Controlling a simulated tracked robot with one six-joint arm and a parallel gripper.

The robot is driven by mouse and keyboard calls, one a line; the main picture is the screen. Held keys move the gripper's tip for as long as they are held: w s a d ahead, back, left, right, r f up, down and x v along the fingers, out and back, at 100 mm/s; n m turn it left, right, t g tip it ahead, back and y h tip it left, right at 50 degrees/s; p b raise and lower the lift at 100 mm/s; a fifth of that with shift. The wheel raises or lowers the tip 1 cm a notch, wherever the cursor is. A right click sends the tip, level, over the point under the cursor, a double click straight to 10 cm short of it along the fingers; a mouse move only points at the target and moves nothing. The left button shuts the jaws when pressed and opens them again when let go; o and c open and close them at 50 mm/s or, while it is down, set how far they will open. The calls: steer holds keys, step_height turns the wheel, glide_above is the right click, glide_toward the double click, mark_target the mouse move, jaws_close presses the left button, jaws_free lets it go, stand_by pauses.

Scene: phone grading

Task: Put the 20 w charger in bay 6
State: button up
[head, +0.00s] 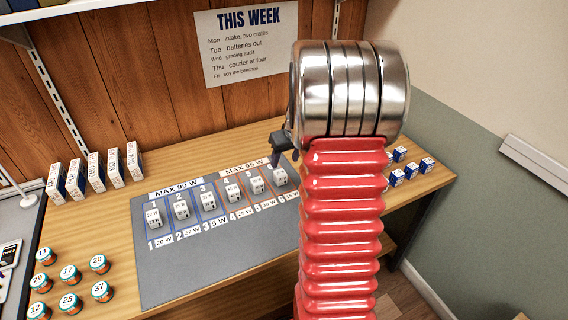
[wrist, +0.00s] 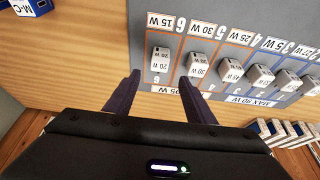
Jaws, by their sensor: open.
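A small white charger (wrist: 161,62) stands in bay 6, the end bay, inside an orange outline; its print looks like 20 W. It also shows in the head view (head: 280,177). The tag at bay 6 (wrist: 159,20) reads 15 W. My gripper (wrist: 160,80) is open and empty, with its dark fingers on either side of the line to this charger and the charger just beyond the tips. In the head view my gripper (head: 279,160) is just above bay 6, partly hidden by my arm.
Similar chargers stand in the other bays, the neighbour (wrist: 198,66) close beside bay 6. The grey mat (head: 185,275) lies on a wooden bench. Numbered jars (head: 69,273), white boxes (head: 95,172) and blue-white boxes (head: 411,170) stand around it.

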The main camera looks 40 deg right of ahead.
steer(key=shift+s+r, duration=0.1)
steer(key=shift+r, duration=0.1)
stand_by(0.6)
steer(key=s+a+r+n, duration=0.1)
steer(key=a+r, duration=0.3)
steer(key=a, duration=0.3)
steer(key=s+a+r, duration=0.2)
steer(key=a+r, duration=0.2)
steer(key=a, duration=0.3)
steer(key=s+a+r+n, duration=0.1)
steer(key=a+r, duration=0.3)
steer(key=a, duration=0.3)
steer(key=s+a+r+n+t+y, duration=0.1)
steer(key=s+a+r, duration=0.1)
steer(key=s+a, duration=1.3)
steer(key=shift+s+r, duration=0.35)
steer(key=shift+s, duration=0.3)
